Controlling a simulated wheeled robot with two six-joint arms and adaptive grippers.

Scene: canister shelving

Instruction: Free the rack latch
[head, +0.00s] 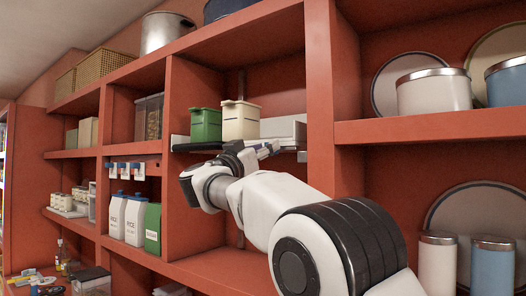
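A pale grey rack (285,128) sits in the middle bay of the red shelving. A green canister (205,125) and a cream canister (240,120) stand side by side on it. My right gripper (268,149) is just below the front edge of the rack, under and right of the cream canister. Its fingers are small and partly hidden by my own wrist, so I cannot tell whether they are open or touch the rack. I cannot make out the latch itself. My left gripper is out of view.
A red upright (320,100) stands close to the right of the rack. White containers (127,218) and a green box (153,228) stand on the lower left shelf. Cream (434,92) and blue (507,82) canisters stand at right. Some bare shelf shows below my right arm.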

